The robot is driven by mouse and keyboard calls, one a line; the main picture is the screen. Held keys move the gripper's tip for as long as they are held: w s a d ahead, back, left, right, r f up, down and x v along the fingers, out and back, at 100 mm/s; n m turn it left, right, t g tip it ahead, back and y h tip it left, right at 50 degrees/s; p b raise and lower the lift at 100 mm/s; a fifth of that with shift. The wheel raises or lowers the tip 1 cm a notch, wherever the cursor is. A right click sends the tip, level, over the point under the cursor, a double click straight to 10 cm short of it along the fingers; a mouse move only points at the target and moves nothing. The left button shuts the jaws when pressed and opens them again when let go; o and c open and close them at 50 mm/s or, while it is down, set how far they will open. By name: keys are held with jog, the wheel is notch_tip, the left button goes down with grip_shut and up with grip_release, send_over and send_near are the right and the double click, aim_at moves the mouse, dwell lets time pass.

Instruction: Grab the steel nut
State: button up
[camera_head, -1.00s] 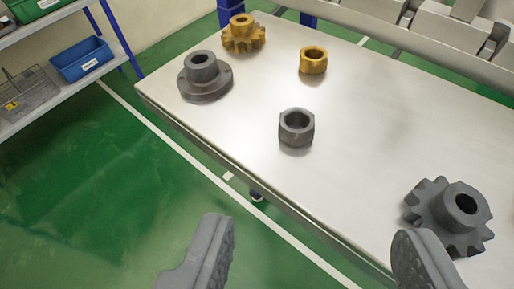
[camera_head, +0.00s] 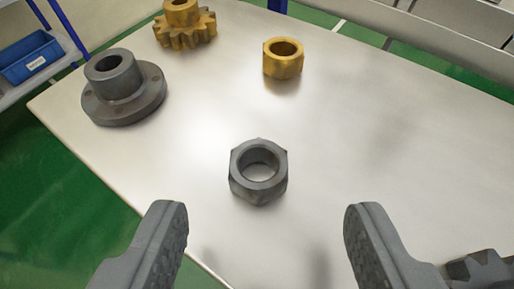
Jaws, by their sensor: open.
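The steel nut (camera_head: 240,184) is a grey hexagonal ring standing on the table with its hole facing up. It is in the middle of the view, a little beyond my fingertips and between their lines. My gripper (camera_head: 266,222) is open and empty, with one grey finger at the lower left and the other at the lower right. Neither finger touches the nut.
On the pale table (camera_head: 400,150) lie a brass nut (camera_head: 283,65) behind, a brass gear (camera_head: 186,31) at the back left, a grey flanged part (camera_head: 125,92) at the left and a dark gear (camera_head: 480,270) beside my right finger. A blue bin (camera_head: 32,57) sits on a shelf.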

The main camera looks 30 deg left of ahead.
aim_at(259, 177)
jog(key=shift+b+x, duration=0.3)
jog(key=shift+x, duration=1.95)
jog(key=shift+s+a+f, duration=0.1)
jog(key=shift+s+f, duration=0.05)
jog(key=c, duration=1.1)
